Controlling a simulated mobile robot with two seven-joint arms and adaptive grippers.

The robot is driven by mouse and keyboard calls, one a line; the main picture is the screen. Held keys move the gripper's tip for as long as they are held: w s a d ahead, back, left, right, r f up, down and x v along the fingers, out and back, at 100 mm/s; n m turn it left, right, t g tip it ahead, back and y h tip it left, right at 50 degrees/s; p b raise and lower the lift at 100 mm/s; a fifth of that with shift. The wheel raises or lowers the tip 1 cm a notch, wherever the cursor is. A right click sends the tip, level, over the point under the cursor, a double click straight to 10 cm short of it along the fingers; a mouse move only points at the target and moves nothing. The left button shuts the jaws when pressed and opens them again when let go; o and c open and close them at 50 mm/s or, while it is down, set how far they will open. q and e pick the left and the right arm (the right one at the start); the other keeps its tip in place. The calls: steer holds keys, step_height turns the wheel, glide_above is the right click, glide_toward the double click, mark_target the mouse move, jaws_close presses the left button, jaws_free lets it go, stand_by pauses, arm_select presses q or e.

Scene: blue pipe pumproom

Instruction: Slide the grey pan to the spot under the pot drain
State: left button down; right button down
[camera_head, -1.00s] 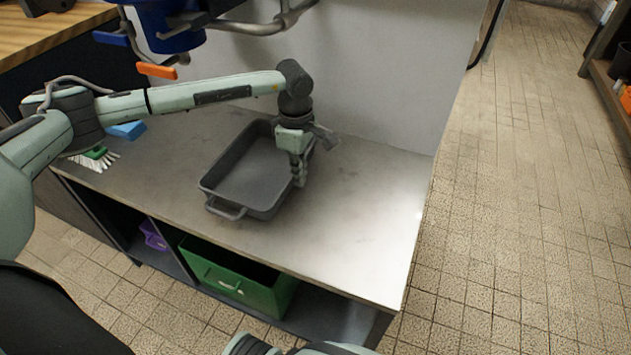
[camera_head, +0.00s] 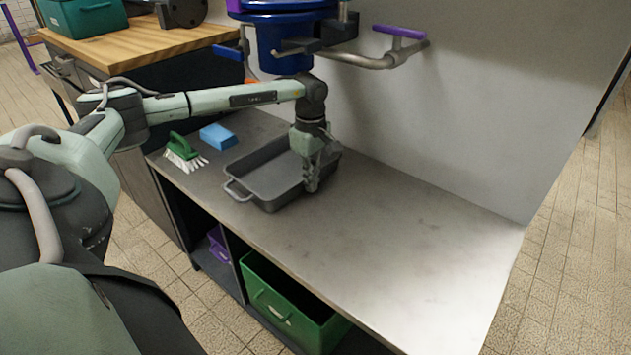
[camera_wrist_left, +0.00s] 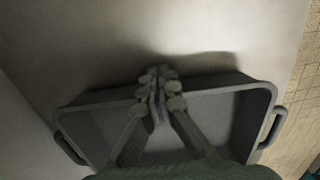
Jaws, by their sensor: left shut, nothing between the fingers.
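The grey pan (camera_head: 272,180) sits on the metal counter, beside the blue sponge and the brush. It also shows in the left wrist view (camera_wrist_left: 215,112), with a handle at each end. My left gripper (camera_head: 312,187) is shut and empty, pointing down at the pan's right-hand long wall. In the left wrist view its closed fingertips (camera_wrist_left: 158,76) reach past the pan's rim; contact is hard to tell. The blue pot (camera_head: 280,45) hangs above and behind the pan. Its drain outlet is not clearly visible, partly hidden by fittings and my arm. My right gripper is out of view.
A blue sponge (camera_head: 217,136) and a green brush (camera_head: 184,152) lie just left of the pan. A pipe with a purple handle (camera_head: 399,32) sticks out from the pot. The counter (camera_head: 400,240) is clear to the right. A green crate (camera_head: 290,300) stands underneath.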

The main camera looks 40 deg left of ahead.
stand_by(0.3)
